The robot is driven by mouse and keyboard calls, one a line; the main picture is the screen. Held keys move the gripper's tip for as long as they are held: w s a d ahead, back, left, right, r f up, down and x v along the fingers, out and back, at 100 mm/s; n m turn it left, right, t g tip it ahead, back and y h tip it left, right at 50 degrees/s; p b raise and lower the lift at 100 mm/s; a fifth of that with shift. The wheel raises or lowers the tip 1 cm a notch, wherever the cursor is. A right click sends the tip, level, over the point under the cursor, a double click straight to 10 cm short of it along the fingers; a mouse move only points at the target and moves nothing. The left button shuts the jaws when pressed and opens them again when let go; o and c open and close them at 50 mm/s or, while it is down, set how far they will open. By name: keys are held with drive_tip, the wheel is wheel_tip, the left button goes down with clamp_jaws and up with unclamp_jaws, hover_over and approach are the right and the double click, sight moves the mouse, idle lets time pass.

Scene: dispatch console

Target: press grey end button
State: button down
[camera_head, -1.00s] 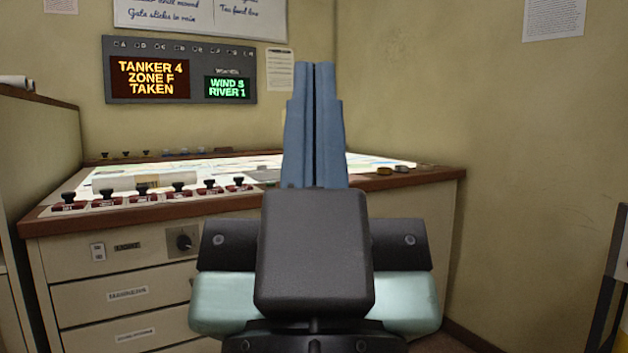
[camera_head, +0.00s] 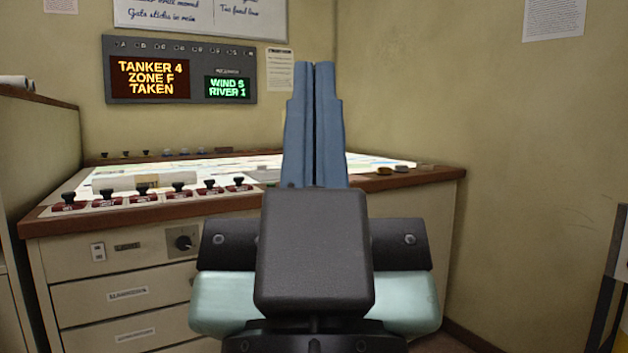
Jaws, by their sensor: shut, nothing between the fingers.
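My gripper (camera_head: 315,66) points up in the middle of the view. Its two blue fingers are together and hold nothing. It is in front of the console (camera_head: 409,184) in the picture and hides part of its top.
A row of black-knobbed levers on red bases (camera_head: 141,193) lines the front left rim. A paper roll (camera_head: 113,183) lies behind it. A dark wall panel (camera_head: 207,97) shows orange and green text. The space right of the console is open up to the wall.

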wheel_tip(320, 180, up, 46)
drive_tip(key=p, duration=4.5)
drive_tip(key=shift+p, duration=0.3)
drive_tip(key=shift+f, duration=0.1)
